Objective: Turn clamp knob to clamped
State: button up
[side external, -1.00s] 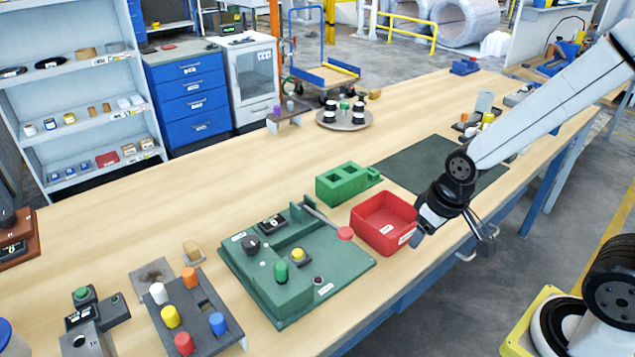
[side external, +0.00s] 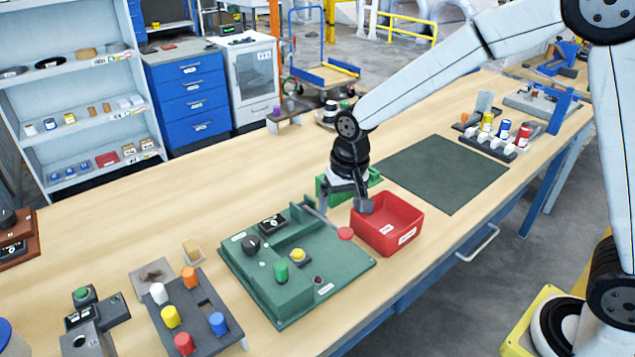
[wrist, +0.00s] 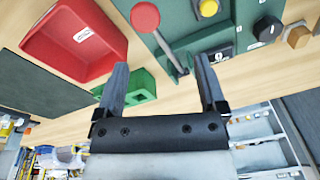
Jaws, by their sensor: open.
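A green fixture plate (side external: 330,270) lies on the bench. Which knob is the clamp knob I cannot read. My gripper (side external: 345,202) is open and empty, by the fixture's far right corner and the red tray. In the wrist view the gripper (wrist: 160,60) has the lever's shaft between its fingers in the picture, with no visible contact. The black knob (wrist: 268,28) shows right of the fingers.
The red tray (side external: 400,239) stands right of the fixture. A green block (side external: 327,187) stands behind my gripper, partly hidden. A peg block (side external: 200,318) with coloured pegs stands to the left. A dark mat (side external: 445,172) lies bare to the right.

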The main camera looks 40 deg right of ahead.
jog(key=w+a+m, duration=0.3)
jog(key=w+a, duration=0.4)
jog(key=a, duration=0.1)
jog(key=m+g, duration=0.1)
jog(key=m, duration=0.1)
send_over(250, 241)
jog(key=shift+f, duration=0.7)
jog(key=shift+f, duration=0.1)
jog(key=shift+f, duration=3.8)
grip_shut()
